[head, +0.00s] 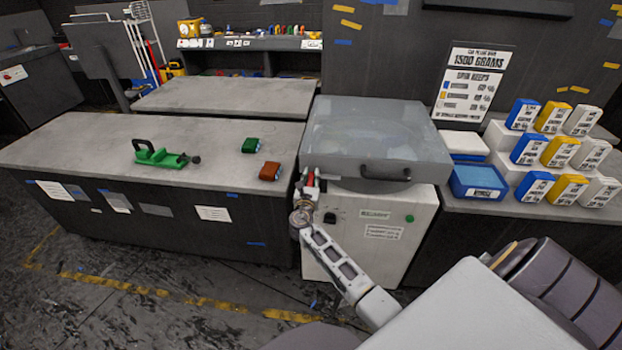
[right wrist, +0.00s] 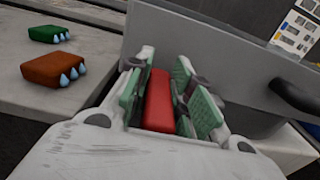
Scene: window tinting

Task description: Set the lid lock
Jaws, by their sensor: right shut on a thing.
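The machine's grey lid (head: 375,130) is down on the white cabinet (head: 370,235), with a dark handle (head: 385,173) on its front edge. My right gripper (head: 311,181) is at the lid's front left corner. My left gripper is not in view.
A green block (head: 250,145) and a brown block (head: 270,171) lie on the bench left of the machine, near a green tool (head: 158,155). Blue, yellow and white boxes (head: 558,150) stand to the right, beside a blue tub (head: 478,182). The bench's left part is clear.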

